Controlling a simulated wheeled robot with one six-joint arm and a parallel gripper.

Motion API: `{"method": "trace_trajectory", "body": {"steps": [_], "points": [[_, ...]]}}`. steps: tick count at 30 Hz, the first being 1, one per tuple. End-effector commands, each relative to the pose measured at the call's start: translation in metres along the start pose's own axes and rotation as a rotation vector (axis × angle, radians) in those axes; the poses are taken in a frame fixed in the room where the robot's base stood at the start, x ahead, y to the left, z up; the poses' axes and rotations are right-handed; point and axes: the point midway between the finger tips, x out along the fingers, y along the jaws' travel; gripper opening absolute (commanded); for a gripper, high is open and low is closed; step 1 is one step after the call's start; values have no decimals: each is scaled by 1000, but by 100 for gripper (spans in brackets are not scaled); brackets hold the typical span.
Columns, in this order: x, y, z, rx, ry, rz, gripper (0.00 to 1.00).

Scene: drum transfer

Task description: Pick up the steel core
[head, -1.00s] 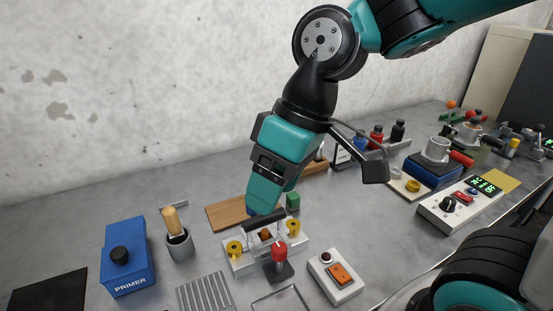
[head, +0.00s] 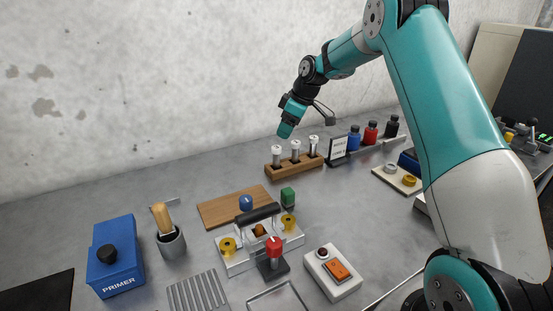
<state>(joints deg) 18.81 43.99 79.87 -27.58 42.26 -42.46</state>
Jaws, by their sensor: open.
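A wooden rack (head: 293,170) stands at the back middle of the bench. It holds three upright, pale metallic cylinders: a left one (head: 277,156), a middle one (head: 295,151) and a right one (head: 313,146). They look alike, and I cannot tell which is the steel core. My gripper (head: 284,133) points down, above the rack and near the left and middle cylinders. It is open, with nothing seen in it. The gap between its fingers is too small to make out.
A small sign (head: 338,148) and blue, red and black bottles stand right of the rack.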

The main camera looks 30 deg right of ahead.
Motion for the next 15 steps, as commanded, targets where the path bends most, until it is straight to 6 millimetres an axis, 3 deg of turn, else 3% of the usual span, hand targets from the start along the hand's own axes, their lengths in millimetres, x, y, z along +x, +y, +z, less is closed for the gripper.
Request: {"method": "trace_trajectory", "body": {"steps": [6, 15], "points": [[41, -1, -1, -1, -1, -3, 63], [66, -3, 0, 2, -2, -4, 63]]}}
